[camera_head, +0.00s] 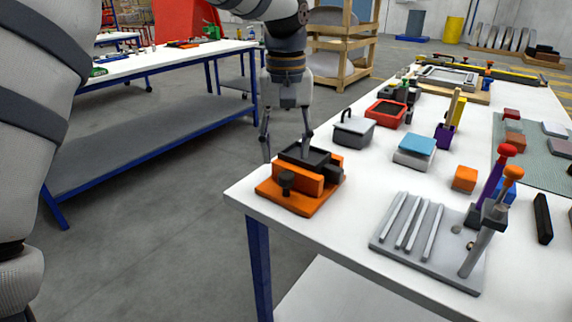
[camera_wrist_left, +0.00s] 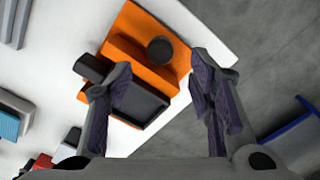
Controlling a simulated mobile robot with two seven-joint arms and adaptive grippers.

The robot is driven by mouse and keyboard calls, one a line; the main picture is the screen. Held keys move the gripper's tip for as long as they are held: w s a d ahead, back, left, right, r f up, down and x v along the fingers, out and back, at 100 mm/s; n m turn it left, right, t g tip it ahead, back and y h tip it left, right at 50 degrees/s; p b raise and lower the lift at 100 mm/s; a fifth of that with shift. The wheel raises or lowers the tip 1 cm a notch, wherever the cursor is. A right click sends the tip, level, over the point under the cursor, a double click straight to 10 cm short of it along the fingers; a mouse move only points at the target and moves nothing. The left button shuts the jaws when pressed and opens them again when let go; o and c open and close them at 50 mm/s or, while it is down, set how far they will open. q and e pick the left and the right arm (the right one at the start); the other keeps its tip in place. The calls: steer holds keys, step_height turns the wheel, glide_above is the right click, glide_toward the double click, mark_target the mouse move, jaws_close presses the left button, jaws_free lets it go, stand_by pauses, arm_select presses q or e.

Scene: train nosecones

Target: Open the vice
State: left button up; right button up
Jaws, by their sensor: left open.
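The vice (camera_head: 300,183) is an orange block on an orange base plate, with a dark knob (camera_head: 286,184) on its front and a dark recessed top. It stands at the near left corner of the white table. My left gripper (camera_head: 286,148) hangs over it, pointing down, open and empty. In the left wrist view, the vice (camera_wrist_left: 128,55) lies beyond and partly behind the fingers. One finger overlaps its dark recessed part (camera_wrist_left: 148,103); the other appears over the floor past the table edge. Contact cannot be told. My right gripper is not in view.
Close by on the white table (camera_head: 352,250) are a grey lidded box (camera_head: 353,131), a blue-topped block (camera_head: 415,147), an orange cube (camera_head: 465,178) and a grey grooved plate (camera_head: 410,235) with upright tools. The floor left of the table is clear up to another table (camera_head: 150,62).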

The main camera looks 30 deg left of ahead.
mark_target(286, 175)
arm_select(q)
steer(key=shift+r, duration=1.1)
steer(key=shift+w+r+m, duration=0.1)
steer(key=shift+r+m, duration=0.2)
steer(key=shift+m, duration=0.7)
step_height(286, 175, down, 9)
steer(key=m+b, duration=0.1)
steer(key=m, duration=0.5)
steer(key=shift+r, duration=0.15)
jaws_close()
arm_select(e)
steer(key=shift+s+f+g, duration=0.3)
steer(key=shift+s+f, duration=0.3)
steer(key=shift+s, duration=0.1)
